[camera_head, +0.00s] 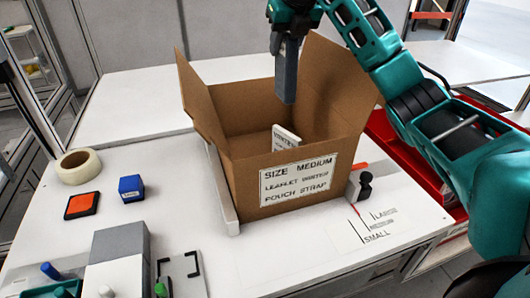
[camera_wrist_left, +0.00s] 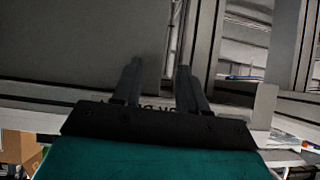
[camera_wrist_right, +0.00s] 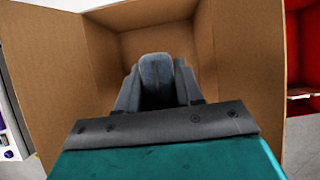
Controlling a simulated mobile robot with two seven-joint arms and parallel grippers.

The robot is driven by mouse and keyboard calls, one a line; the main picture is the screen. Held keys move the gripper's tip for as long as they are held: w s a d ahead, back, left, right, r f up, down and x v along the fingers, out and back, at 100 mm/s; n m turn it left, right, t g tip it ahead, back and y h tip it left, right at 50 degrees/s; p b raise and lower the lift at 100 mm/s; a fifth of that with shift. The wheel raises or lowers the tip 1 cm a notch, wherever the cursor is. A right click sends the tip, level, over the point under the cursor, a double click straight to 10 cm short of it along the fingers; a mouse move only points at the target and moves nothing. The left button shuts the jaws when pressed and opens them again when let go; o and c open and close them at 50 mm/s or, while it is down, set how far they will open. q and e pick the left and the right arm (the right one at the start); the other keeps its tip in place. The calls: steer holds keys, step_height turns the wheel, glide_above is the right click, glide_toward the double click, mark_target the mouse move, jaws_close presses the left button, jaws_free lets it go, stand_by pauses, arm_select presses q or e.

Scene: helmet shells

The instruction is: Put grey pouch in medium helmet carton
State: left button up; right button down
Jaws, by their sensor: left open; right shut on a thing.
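The open medium carton (camera_head: 245,180) is brown cardboard with flaps raised and a label reading size medium, leaflet, winter, pouch, strap. My right gripper (camera_head: 288,48) is above the carton, pointing down, shut on the grey pouch (camera_head: 287,80). The pouch hangs over the carton opening. In the right wrist view the pouch (camera_wrist_right: 156,78) shows between the fingers, with carton walls around. A white printed leaflet (camera_head: 286,138) stands partly visible inside the carton; the carton's floor is hidden. My left gripper (camera_wrist_left: 158,85) is open and empty, away from the carton.
A tape roll (camera_head: 79,167), an orange-topped pad (camera_head: 82,205) and a blue box (camera_head: 131,188) lie left of the carton. A grey block (camera_head: 121,240) is at front left. A black stamp-like object (camera_head: 364,186) stands at the carton's right; a red bin (camera_head: 412,165) is beyond.

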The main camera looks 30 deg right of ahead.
mark_target(291, 100)
steer(key=shift+w+f, duration=0.15)
steer(key=shift+f, duration=0.15)
step_height(291, 100, down, 19)
steer(key=b, duration=0.2)
steer(key=shift+f, duration=0.2)
steer(key=c, duration=0.7)
jaws_free()
steer(key=shift+c, duration=0.2)
steer(key=v, duration=1.1)
steer(key=shift+r+p, duration=0.25)
steer(key=shift+p, duration=0.1)
steer(key=shift+s+r, duration=0.35)
steer(key=shift+s, duration=0.05)
